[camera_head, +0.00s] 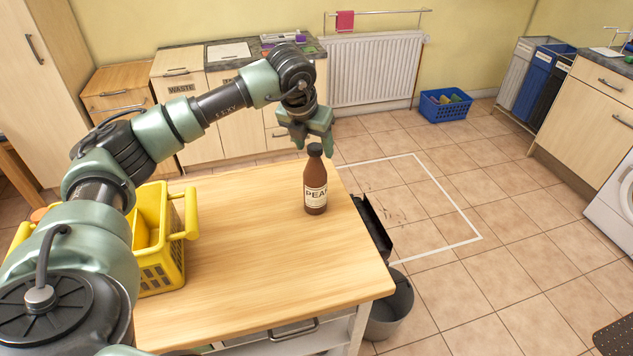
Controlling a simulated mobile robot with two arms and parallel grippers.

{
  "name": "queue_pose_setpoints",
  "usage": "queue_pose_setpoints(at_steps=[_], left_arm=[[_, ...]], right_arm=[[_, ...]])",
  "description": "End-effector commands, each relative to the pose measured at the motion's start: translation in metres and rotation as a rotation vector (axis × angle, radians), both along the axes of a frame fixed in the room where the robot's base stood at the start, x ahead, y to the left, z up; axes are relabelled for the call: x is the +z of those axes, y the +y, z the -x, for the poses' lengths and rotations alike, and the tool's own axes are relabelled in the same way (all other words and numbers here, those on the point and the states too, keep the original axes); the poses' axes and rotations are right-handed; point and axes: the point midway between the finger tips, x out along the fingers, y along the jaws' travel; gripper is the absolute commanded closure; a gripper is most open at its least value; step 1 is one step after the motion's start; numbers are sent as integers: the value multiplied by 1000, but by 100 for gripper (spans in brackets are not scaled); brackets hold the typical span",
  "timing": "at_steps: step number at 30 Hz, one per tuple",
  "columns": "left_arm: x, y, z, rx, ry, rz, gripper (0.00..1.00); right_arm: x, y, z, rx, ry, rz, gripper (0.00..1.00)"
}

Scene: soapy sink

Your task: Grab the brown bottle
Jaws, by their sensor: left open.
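A brown bottle (315,183) with a dark cap and a pale label stands upright near the right edge of the wooden table (250,262). My left gripper (313,145) is above and behind the bottle, its fingers pointing down near the cap. Whether a finger touches the cap cannot be told from this angle. My right gripper is not in view.
A yellow basket (163,240) stands on the table's left part, partly hidden by my arm. A dark bucket (390,308) is on the floor by the table's right side. A blue crate (444,106) sits near the radiator (372,70). The table's front middle is clear.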

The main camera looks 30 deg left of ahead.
Motion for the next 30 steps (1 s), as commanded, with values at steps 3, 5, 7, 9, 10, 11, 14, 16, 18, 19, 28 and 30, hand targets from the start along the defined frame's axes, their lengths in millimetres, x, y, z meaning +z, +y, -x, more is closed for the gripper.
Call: queue_pose_setpoints(at_steps=[3, 5, 7, 9, 10, 11, 14, 16, 18, 19, 28, 30], left_arm=[[-13, 0, -7, 0, 6, 0, 42], [-23, 0, -11, -2, 5, 0, 42], [-31, 1, -14, -1, 3, 1, 42], [-37, 1, -16, -2, 2, 0, 42], [-38, 1, -17, -2, 2, 0, 42], [-39, 1, -17, -2, 2, 0, 42], [-40, 1, -17, -2, 1, 0, 42], [-40, 1, -17, -2, 0, 0, 42], [-40, 1, -17, -2, 0, 0, 56], [-40, 1, -17, -3, 0, 1, 64], [-40, 1, -17, -3, 1, 1, 100], [-40, 1, -17, -3, 1, 1, 100]], right_arm=[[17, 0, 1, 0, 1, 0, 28], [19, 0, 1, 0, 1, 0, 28], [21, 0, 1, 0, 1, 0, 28], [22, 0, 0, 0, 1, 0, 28], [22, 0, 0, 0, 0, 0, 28], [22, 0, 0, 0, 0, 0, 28], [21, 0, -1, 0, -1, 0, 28], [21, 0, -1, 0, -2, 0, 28], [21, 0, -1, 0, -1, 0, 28], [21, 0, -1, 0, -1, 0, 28], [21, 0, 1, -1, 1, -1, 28], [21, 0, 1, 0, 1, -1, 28]])
